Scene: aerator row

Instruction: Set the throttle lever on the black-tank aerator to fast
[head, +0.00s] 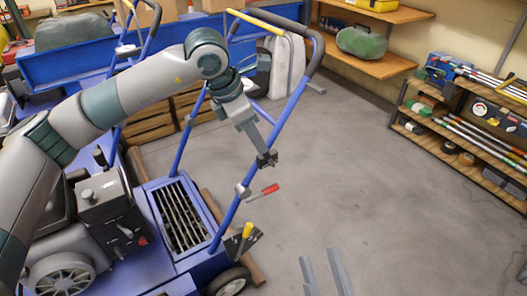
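A blue aerator (206,204) stands at the lower left with its handle bars rising to a black grip. On its right handle bar sit a lever with a red grip (263,191) and, lower, a lever with a yellow knob (246,231) at a dark plate (243,246). Its engine is grey and black; my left arm hides part of it, and I cannot make out its tank clearly. My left gripper (267,159) points down beside the right handle bar, above the red grip; its finger gap cannot be made out. My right gripper (324,272) shows two separated fingers at the bottom, open and empty.
Another blue machine (70,66) with handle bars stands behind at the upper left, near wooden crates (150,128). A shelf of tools (465,130) stands at right, and a wall shelf (382,66) holds a green bag (362,41). The grey floor at centre right is clear.

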